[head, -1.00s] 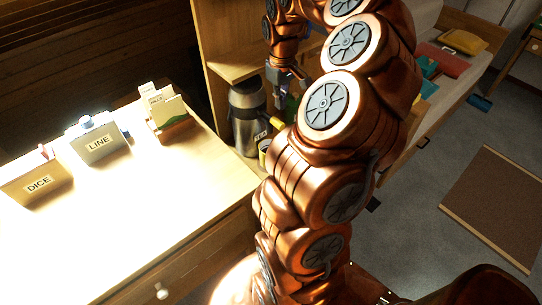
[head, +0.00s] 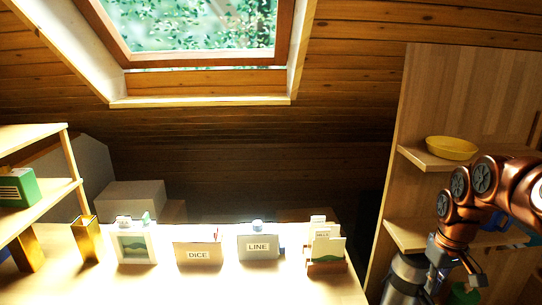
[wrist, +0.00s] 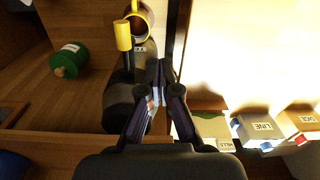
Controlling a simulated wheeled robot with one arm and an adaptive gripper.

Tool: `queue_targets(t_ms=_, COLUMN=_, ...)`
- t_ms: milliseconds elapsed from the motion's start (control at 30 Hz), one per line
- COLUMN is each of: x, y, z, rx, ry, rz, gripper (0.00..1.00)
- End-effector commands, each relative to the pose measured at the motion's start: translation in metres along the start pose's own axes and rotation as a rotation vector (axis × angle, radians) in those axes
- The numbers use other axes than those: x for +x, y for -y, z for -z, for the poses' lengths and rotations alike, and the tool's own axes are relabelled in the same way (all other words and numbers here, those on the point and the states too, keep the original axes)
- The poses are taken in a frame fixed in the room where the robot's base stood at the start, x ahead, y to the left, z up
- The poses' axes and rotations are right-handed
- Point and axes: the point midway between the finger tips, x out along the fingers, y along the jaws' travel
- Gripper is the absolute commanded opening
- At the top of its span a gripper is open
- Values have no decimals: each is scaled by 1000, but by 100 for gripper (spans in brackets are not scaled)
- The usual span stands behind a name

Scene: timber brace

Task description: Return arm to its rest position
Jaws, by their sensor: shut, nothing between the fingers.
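My copper arm enters the head view from the right edge. My gripper (head: 460,281) hangs at its end, fingers down, in front of the wooden shelf unit (head: 432,90) and to the right of the steel flask (head: 405,277). In the wrist view my gripper (wrist: 158,70) has its dark fingers together with no object between them. The flask's dark body (wrist: 118,105) shows just left of the fingers there, partly behind them. I cannot tell whether the gripper touches it.
The bright desk (head: 200,285) bears the DICE box (head: 198,253), the LINE box (head: 258,246) and a card holder (head: 326,266). A yellow bowl (head: 451,148) sits on an upper shelf.

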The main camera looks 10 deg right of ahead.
Motion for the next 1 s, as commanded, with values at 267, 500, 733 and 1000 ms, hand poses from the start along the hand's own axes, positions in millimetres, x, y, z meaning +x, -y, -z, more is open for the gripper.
queue_targets(t_ms=267, x=-31, y=118, z=-25, rx=-130, ry=19, rz=8, gripper=0)
queue_targets(t_ms=500, x=-36, y=190, z=-78, rx=-167, ry=61, rz=1, gripper=0)
queue_targets(t_ms=733, x=-28, y=235, z=-141, rx=-143, ry=114, rz=-10, gripper=0)
queue_targets(t_ms=1000, x=-13, y=258, z=-202, rx=-63, ry=157, rz=-15, gripper=0)
